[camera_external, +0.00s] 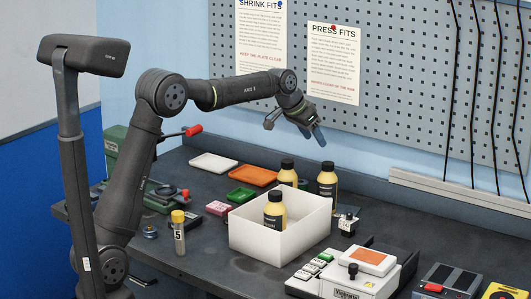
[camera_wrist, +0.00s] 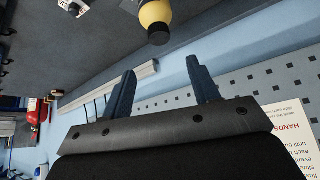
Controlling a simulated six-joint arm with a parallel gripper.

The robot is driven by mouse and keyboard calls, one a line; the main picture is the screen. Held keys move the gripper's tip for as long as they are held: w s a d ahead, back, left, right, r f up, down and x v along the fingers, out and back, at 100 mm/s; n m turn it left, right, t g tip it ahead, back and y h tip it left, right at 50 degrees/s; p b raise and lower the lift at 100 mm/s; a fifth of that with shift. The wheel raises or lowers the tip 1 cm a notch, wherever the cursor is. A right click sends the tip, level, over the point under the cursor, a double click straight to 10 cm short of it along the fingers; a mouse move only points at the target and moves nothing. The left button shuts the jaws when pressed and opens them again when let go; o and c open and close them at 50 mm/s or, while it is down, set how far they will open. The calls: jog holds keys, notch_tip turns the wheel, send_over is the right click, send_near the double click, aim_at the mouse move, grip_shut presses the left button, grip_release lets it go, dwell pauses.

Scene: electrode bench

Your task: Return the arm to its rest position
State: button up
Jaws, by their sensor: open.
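My gripper (camera_external: 293,125) is raised in the air above the back of the bench, in front of the pegboard. Its two fingers are spread apart with nothing between them; the wrist view shows both fingers (camera_wrist: 162,90) open and empty. My arm reaches from the left of the outside view, up and across to the right. The gripper is above and apart from the bottles and the white box (camera_external: 255,243).
A yellow bottle (camera_external: 275,210) stands in the white box, with two more bottles (camera_external: 327,180) behind it. A numbered vial (camera_external: 178,233), coloured trays (camera_external: 252,175) and a white device (camera_external: 360,275) are on the bench. The pegboard (camera_external: 400,110) is close behind the gripper.

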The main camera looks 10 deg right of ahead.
aim_at(328, 163)
jog(key=x, duration=1.2)
jog(key=shift+f, duration=0.1)
notch_tip(328, 163, up, 2)
jog(key=shift+r, duration=0.45)
